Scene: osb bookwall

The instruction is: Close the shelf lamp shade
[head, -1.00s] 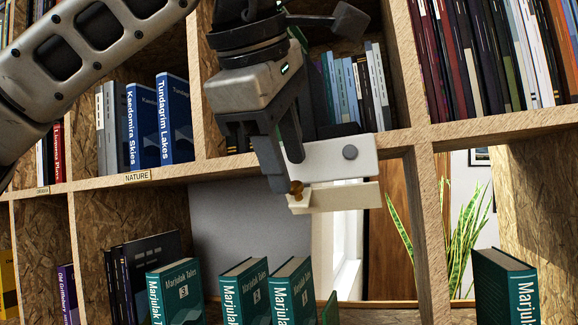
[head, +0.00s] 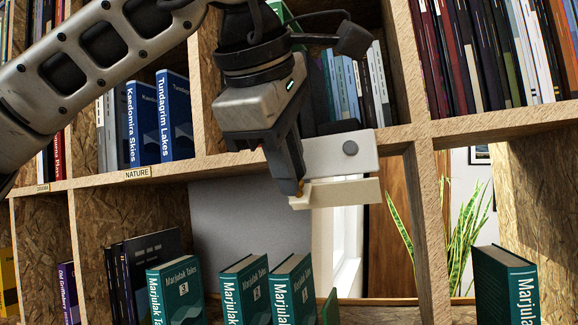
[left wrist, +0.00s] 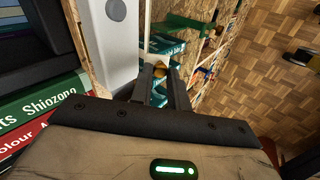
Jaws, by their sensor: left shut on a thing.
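The shelf lamp has a white plate (head: 325,152) with a grey round button (head: 350,149), on the shelf's front edge. Its cream shade (head: 345,192) juts out below the plate as a flap, with a gap between them. The plate also shows in the left wrist view (left wrist: 113,45). My left gripper (head: 294,188) is at the shade's left end, its fingers shut on a small orange-brown knob (left wrist: 160,70). In the head view the fingers hide most of the knob. My right gripper is not in view.
The OSB bookwall's shelf board (head: 240,160) runs behind my left gripper. Blue books (head: 174,115) stand above it at the left. Teal books (head: 292,290) stand on the lower shelf. An open bay beneath the lamp shows a plant (head: 462,240) beyond.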

